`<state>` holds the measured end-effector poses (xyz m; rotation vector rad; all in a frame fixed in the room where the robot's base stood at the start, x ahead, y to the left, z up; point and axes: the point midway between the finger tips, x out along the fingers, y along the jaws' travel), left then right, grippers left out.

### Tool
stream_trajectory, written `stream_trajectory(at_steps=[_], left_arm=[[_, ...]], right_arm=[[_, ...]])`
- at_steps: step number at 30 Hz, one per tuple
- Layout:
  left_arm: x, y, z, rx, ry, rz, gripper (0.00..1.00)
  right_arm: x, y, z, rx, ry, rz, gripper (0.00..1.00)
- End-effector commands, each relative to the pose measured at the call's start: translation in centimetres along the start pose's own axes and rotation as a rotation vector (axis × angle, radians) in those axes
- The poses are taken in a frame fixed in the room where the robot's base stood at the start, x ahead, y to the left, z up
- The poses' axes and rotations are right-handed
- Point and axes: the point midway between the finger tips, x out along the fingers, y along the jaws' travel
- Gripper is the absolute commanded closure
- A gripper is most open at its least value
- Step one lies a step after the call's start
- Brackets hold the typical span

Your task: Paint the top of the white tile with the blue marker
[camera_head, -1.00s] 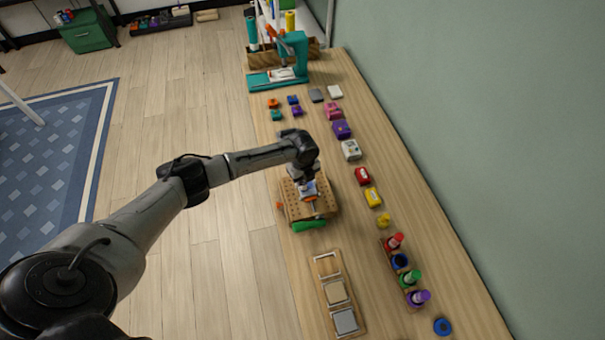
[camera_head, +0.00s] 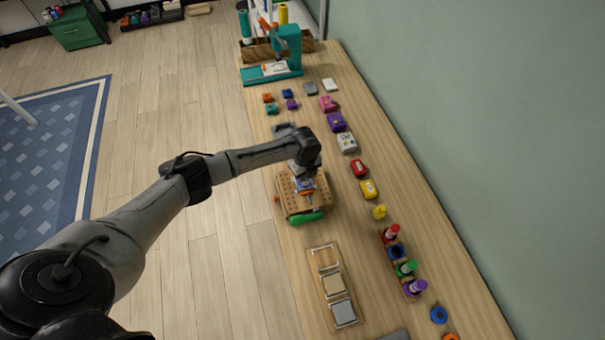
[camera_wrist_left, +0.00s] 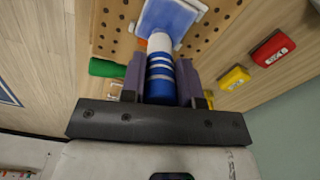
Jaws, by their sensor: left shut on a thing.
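My left gripper (camera_wrist_left: 160,85) is shut on the blue marker (camera_wrist_left: 160,68), a blue barrel with white bands. The marker points at the white tile (camera_wrist_left: 172,20); whether its tip touches cannot be told. Blue covers most of the tile's visible top, with white left along its edges. In the head view, the left gripper (camera_head: 304,178) is above the tan pegboard block (camera_head: 293,208), where the tile sits, and mostly hides the tile. My right gripper is not in view.
A marker rack (camera_head: 408,291) with red, green and purple markers and a dark blue open piece stands to the right. A wooden tray (camera_head: 331,287) with pads lies in front. Red (camera_head: 358,169) and yellow (camera_head: 369,189) blocks lie right of the pegboard. A teal press (camera_head: 285,55) stands behind.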

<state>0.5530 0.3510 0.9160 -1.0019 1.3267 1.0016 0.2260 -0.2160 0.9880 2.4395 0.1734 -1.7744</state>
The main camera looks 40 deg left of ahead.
Motion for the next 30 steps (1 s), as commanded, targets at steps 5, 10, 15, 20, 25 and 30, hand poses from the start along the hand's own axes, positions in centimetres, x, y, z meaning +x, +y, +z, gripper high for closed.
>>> stream_trajectory(at_steps=[5,10,15,20,25,30], left_arm=[[0.1,-0.4,-0.1,0.000,0.000,0.000,0.90],[0.1,-1.1,-0.2,0.001,0.001,0.000,0.90],[0.0,-1.5,-0.2,0.001,0.000,0.000,0.90],[0.0,-1.6,0.1,0.000,0.000,0.000,0.90],[0.0,-1.7,0.7,-0.001,-0.001,-0.001,0.90],[0.0,-1.9,1.2,0.000,0.000,0.000,0.90]], right_arm=[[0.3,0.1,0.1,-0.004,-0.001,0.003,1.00],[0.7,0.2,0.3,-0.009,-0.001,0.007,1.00],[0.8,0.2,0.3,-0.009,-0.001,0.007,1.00],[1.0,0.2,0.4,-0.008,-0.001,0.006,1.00],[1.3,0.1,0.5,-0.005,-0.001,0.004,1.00],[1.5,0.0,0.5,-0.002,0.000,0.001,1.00]])
